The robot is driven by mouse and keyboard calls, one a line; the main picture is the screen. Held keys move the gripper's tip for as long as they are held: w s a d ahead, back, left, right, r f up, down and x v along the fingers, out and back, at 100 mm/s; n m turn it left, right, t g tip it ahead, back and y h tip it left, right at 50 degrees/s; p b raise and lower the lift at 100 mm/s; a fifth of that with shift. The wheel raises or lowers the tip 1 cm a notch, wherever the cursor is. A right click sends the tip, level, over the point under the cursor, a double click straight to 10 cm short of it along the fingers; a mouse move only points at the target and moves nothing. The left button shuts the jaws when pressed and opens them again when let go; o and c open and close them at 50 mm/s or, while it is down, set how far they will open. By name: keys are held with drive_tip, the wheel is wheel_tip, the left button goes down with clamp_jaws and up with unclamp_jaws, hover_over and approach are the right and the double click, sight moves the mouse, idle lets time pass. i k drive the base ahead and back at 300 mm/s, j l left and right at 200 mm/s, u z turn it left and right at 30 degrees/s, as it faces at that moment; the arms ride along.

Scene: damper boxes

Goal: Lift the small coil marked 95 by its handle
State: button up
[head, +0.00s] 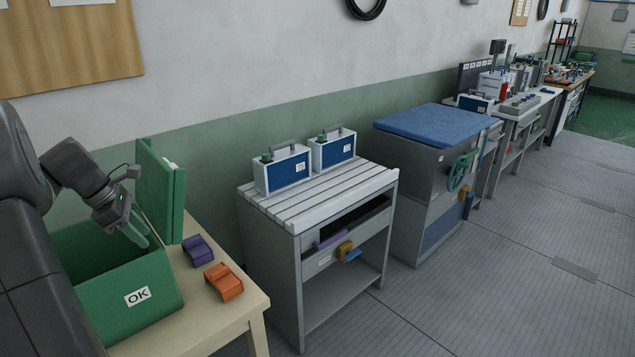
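Two white boxes with blue fronts and grey top handles stand on the slatted top of a grey cart: the left box (283,170) and the right box (333,150). Each has a small white label, too small to read, so I cannot tell whether either is the coil marked 95. A similar blue-fronted box (475,104) stands on the far bench. My gripper (140,237) is at the left, over the open green box marked OK (130,300), well apart from the boxes. Whether its fingers are open or shut is unclear, and I see nothing held.
A purple piece (198,250) and an orange piece (224,282) lie on the pale table beside the green box. A blue-topped cabinet (425,125) stands to the right. The floor in front is clear.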

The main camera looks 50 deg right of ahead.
sight(288, 167)
drive_tip(key=k+l+z, duration=0.15)
drive_tip(key=k+l, duration=0.2)
drive_tip(key=k, duration=0.15)
drive_tip(key=i+l+u, duration=0.15)
drive_tip(key=l, duration=0.5)
drive_tip(key=i+l+u, duration=0.1)
drive_tip(key=i+l, duration=0.15)
drive_tip(key=l, duration=0.4)
drive_tip(key=i+l+u, duration=0.15)
drive_tip(key=l, duration=0.5)
drive_tip(key=i+l+u, duration=0.1)
drive_tip(key=l, duration=0.6)
drive_tip(key=i+l+u, duration=0.15)
drive_tip(key=l, duration=0.55)
drive_tip(key=l+u, duration=0.15)
drive_tip(key=l, duration=0.55)
drive_tip(key=i, duration=0.05)
